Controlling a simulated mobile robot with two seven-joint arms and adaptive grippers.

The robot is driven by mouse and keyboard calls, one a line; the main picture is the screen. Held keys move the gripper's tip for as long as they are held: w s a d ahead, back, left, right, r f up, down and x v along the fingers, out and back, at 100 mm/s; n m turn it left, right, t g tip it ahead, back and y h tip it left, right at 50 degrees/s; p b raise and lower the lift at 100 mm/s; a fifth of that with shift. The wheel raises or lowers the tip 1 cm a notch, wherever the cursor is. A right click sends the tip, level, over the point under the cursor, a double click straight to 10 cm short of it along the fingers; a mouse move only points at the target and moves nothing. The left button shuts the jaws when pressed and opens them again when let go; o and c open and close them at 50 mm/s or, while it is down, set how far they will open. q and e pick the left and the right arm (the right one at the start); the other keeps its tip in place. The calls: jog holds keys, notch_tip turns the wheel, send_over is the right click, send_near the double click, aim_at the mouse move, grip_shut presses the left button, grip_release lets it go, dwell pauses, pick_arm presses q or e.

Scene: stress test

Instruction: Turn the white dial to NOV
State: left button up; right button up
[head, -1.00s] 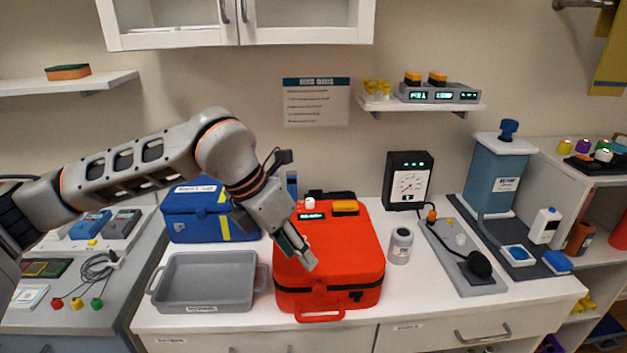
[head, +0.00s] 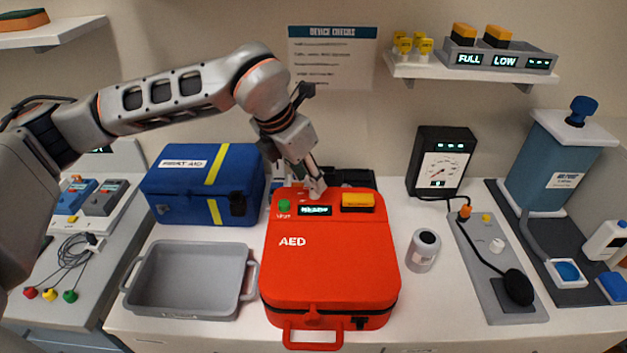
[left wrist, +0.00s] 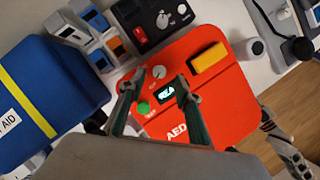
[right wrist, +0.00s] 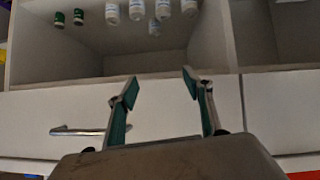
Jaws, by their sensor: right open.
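The red AED case (head: 330,265) lies on the white counter with its handle towards me. My left gripper (head: 315,188) is over the back of the case and hides the dial in the head view. In the left wrist view its fingers are apart, with the dial showing between the tips; contact cannot be told. The dial's setting is not legible. My right gripper (right wrist: 159,86) is open and empty, facing drawers and shelves.
A yellow block (head: 358,202) sits on the case right of the display. A blue first aid bag (head: 203,185) and an empty grey tray (head: 190,313) stand left. A grey jar (head: 424,250) and a black gauge box (head: 441,160) stand right. A black box with another white knob (left wrist: 163,20) is behind the case.

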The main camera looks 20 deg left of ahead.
aim_at(312, 188)
pick_arm(q)
jog(key=shift+x, duration=1.8)
grip_shut()
jog(key=shift+w+m, duration=0.1)
jog(key=shift+m, duration=0.2)
jog(key=m+h+b, duration=0.1)
jog(key=m, duration=0.2)
jog(key=shift+a+g, duration=0.15)
jog(key=shift+g, duration=0.25)
jog(key=m, duration=0.2)
jog(key=m+g+h+p, duration=0.1)
jog(key=m, duration=0.2)
jog(key=shift+w+g, duration=0.15)
jog(key=shift+g, duration=0.15)
